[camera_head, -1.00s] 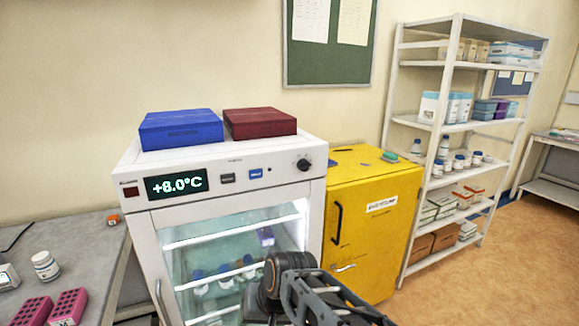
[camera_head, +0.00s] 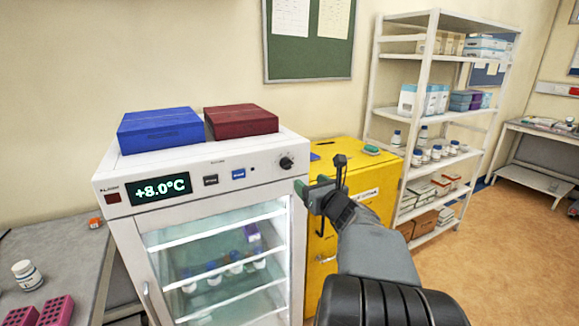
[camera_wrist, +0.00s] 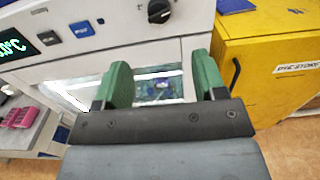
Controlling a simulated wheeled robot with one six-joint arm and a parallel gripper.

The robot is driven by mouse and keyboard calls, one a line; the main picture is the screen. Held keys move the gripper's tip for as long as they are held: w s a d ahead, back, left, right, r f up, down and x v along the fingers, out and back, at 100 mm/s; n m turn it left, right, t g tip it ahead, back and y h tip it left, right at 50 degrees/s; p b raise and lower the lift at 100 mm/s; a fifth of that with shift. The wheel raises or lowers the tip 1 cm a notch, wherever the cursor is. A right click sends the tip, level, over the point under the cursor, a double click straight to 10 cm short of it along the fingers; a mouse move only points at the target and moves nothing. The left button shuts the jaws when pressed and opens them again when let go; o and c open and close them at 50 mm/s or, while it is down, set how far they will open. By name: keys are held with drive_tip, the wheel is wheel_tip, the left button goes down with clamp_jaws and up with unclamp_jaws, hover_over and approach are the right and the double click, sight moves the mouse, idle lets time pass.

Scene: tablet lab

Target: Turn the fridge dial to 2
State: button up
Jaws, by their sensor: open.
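The white fridge (camera_head: 200,209) stands at the left centre with a glass door, and its display (camera_head: 160,189) reads +8.0°C. The round black dial (camera_head: 287,162) is at the right end of the fridge's top panel. It also shows near the top of the wrist view (camera_wrist: 159,11); its number marks are too small to read. My gripper (camera_head: 320,185) is open and empty, in front of the fridge's right edge, to the right of and below the dial in the head view. In the wrist view its green fingers (camera_wrist: 163,82) are apart, below the dial and not touching it.
A blue box (camera_head: 160,130) and a dark red box (camera_head: 241,122) lie on the fridge top. A yellow cabinet (camera_head: 322,262) stands close on the right. Two panel buttons (camera_head: 238,174) sit left of the dial. A shelf rack (camera_head: 432,75) stands behind.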

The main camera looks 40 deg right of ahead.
sight(290, 167)
drive_tip(key=w+p, duration=0.1)
drive_tip(key=w, duration=0.3)
drive_tip(key=w+d, duration=0.1)
drive_tip(key=w, duration=0.3)
drive_tip(key=w+p, duration=0.1)
drive_tip(key=w, duration=0.3)
drive_tip(key=shift+w+d+p, duration=0.3)
drive_tip(key=shift+p, duration=0.05)
drive_tip(key=shift+c, duration=0.4)
drive_tip(key=c, duration=0.8)
drive_tip(key=shift+f, duration=0.1)
drive_tip(key=shift+b, duration=0.3)
